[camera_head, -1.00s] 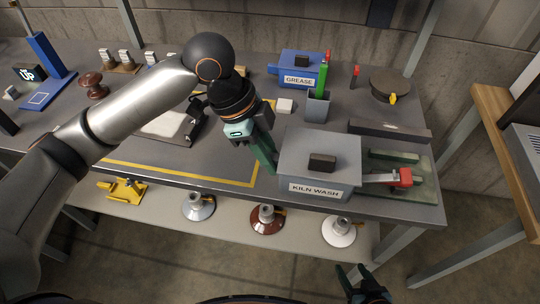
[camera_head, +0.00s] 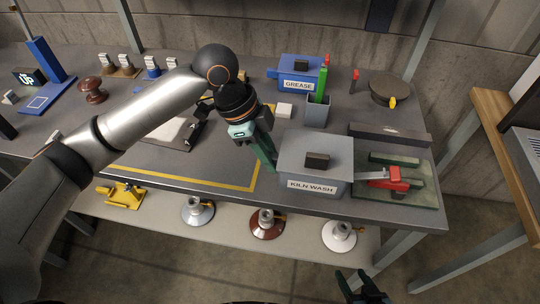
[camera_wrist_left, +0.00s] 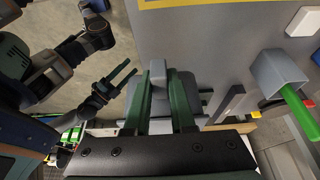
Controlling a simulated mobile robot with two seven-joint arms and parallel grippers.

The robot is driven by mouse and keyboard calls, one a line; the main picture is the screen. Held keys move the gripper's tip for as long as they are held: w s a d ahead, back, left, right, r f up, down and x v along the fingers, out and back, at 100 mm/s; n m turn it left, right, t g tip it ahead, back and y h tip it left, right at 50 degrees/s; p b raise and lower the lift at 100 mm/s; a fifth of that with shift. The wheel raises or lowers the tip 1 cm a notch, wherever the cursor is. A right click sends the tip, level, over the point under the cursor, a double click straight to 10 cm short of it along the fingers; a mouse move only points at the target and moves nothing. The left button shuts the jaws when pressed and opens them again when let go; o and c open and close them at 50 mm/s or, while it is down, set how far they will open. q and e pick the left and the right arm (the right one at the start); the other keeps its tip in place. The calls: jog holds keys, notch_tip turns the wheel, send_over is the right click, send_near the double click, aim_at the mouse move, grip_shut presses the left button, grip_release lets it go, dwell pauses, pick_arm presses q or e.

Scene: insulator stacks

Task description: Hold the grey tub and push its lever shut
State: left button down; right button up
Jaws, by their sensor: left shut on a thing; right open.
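The grey tub (camera_head: 290,155), labelled "KILN WASH", stands on the bench at the front right, with a dark knob on its lid. The lever (camera_head: 395,179) is at its right, with a grey bar and a red end above a green-topped base plate. My left gripper (camera_head: 270,164) is at the tub's left side. In the left wrist view, its fingers (camera_wrist_left: 162,85) are shut on a grey part of the tub, probably a side grip. My right gripper (camera_head: 361,285) is open and empty, low in front of the bench, well apart from the lever.
A blue "GREASE" tub (camera_head: 299,68) and a grey cup (camera_head: 317,114) with a green stick stand behind. A dark bar (camera_head: 390,136) and a round cap (camera_head: 389,87) lie at the back right. Several insulators stand on the shelf below. A wooden-topped table (camera_head: 505,135) is at the right.

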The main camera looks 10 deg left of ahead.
pick_arm(q)
jog(key=shift+w+a+f+b, duration=0.15)
jog(key=shift+w+f+b, duration=0.05)
jog(key=shift+w+f, duration=0.7)
jog(key=shift+w+a+f+b, duration=0.1)
jog(key=shift+w+f+b, duration=0.1)
jog(key=shift+w+f, duration=0.7)
jog(key=shift+w+a+f, duration=0.1)
jog(key=shift+w+f, duration=0.35)
jog(key=shift+w, duration=0.4)
jog(key=shift+w+a+f+b, duration=0.2)
jog(key=shift+w+f+b, duration=0.4)
jog(key=shift+w+f, duration=0.35)
jog(key=shift+w, duration=0.1)
jog(key=shift+f, duration=0.2)
jog(key=shift+f, duration=0.1)
